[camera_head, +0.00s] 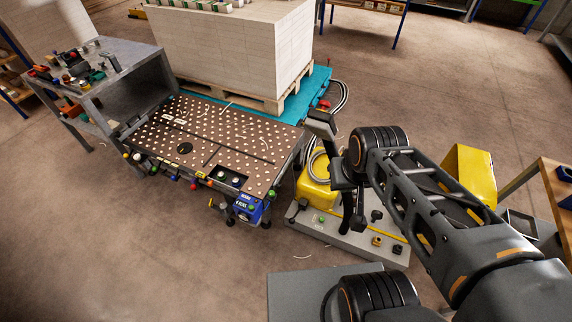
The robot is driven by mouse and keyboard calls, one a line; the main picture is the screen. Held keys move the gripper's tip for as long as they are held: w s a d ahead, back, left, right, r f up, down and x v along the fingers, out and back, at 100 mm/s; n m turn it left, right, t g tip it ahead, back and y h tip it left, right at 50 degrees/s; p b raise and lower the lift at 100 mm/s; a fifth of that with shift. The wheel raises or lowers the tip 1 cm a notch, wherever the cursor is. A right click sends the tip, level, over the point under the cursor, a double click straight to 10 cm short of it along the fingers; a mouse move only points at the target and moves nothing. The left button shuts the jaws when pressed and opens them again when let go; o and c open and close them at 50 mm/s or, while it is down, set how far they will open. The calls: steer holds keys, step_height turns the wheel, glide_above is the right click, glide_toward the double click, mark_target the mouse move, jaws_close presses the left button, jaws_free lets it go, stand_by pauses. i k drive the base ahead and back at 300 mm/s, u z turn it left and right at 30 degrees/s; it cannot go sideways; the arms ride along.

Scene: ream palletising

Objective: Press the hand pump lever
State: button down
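A yellow unit (314,192), which looks like the hand pump, stands on a grey base plate (322,229) right of the perforated table. A hose is coiled at its top. My arm reaches in from the lower right, and its dark end part, with my gripper (358,222), hangs over the plate just right of the yellow unit. The gripper's fingers are too small and dark to tell open from shut. A grey bar-like piece (321,122) rises beside the arm; I cannot tell whether it is the pump lever or part of my arm. Contact cannot be judged.
The brown perforated table (222,122) with knobs along its front edge stands left. Behind it, stacked reams (235,45) sit on a wooden pallet (270,102) over a teal platform (306,95). A cluttered grey bench (130,58) stands far left. Floor is clear at lower left.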

mark_target(292, 220)
steer(key=u, duration=0.55)
steer(key=k, duration=0.6)
steer(key=u, duration=0.6)
steer(key=i, duration=1.25)
steer(key=z, duration=0.65)
